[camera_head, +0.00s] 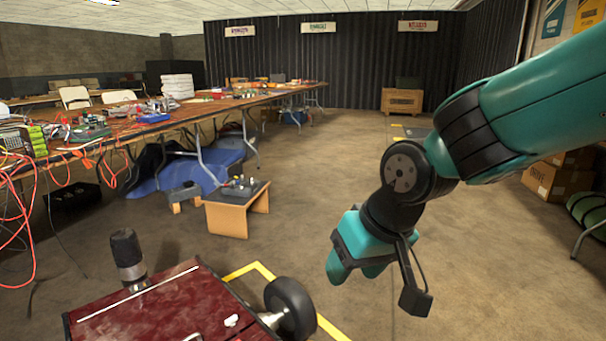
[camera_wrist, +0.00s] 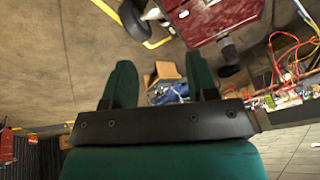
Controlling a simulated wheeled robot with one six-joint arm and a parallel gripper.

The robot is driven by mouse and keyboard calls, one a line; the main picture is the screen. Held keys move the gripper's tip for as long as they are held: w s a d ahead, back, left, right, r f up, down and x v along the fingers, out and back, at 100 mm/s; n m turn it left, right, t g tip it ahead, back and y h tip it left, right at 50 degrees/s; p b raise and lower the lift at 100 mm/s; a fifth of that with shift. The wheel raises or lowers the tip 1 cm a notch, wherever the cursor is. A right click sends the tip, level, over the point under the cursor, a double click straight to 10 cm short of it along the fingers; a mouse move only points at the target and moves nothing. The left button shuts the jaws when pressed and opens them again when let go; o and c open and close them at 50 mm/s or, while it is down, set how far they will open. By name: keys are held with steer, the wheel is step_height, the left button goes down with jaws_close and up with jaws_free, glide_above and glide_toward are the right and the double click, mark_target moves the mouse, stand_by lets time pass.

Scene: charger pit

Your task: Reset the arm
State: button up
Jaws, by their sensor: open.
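My gripper (camera_head: 357,272) hangs at the end of my teal and black arm, in the right half of the head view, over open floor. In the wrist view its two teal fingers (camera_wrist: 162,88) stand apart with nothing between them. It is open and empty. The arm comes in from the upper right, bends at a dark wrist joint and points down.
A dark red wheeled machine (camera_head: 165,309) is at the lower left, near yellow floor tape (camera_head: 262,266). A small wooden stand (camera_head: 227,219) holds small items. Long cluttered tables (camera_head: 180,118) line the left. Cardboard boxes (camera_head: 545,182) are at right. The middle floor is clear.

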steer(key=s+d+r+n+g, duration=0.15)
steer(key=s+d, duration=0.25)
steer(key=s, duration=0.5)
steer(key=s+d+r+n+g, duration=0.15)
steer(key=s+d, duration=0.25)
steer(key=s, duration=0.4)
step_height(320, 180, up, 31)
steer(key=p, duration=3.2)
steer(key=shift+w+a+m+y, duration=0.15)
steer(key=shift+a+m+y, duration=0.15)
